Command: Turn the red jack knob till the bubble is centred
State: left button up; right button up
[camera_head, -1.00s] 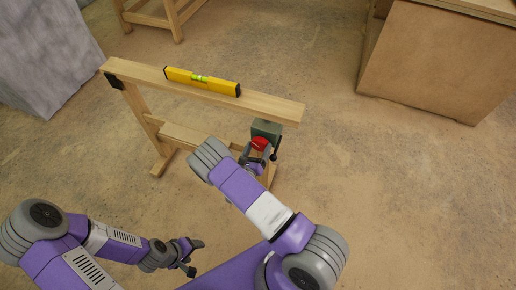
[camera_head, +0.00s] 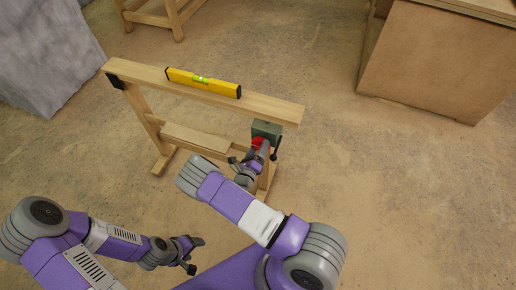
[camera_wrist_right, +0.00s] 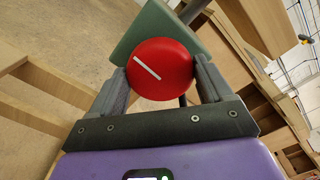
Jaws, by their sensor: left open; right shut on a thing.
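The red jack knob (camera_wrist_right: 161,69) is round with a white line running from upper left to lower right in the right wrist view. It sits on the green-grey jack (camera_head: 267,130) under the right end of the wooden beam (camera_head: 270,105). My right gripper (camera_wrist_right: 163,75) is shut on the knob, a finger on each side. In the head view the knob (camera_head: 258,143) is partly hidden by the gripper. The yellow spirit level (camera_head: 203,82) lies on the beam; its bubble is too small to read. My left gripper (camera_head: 194,256) is open and empty, low and away from the beam.
A wooden shelf (camera_head: 194,137) runs below the beam between its legs. A large brown box-like bench (camera_head: 440,60) stands at the right, and a grey block (camera_head: 40,50) at the far left. The floor around the stand is clear.

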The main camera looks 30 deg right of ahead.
jog(key=shift+s+f, duration=0.1)
jog(key=shift+f, duration=0.05)
jog(key=o, duration=1)
jog(key=shift+c, duration=0.2)
jog(key=shift+a, duration=0.1)
jog(key=p+v, duration=0.1)
jog(key=v, duration=0.6)
jog(key=shift+s+a+p, duration=0.15)
jog(key=shift+p, duration=0.15)
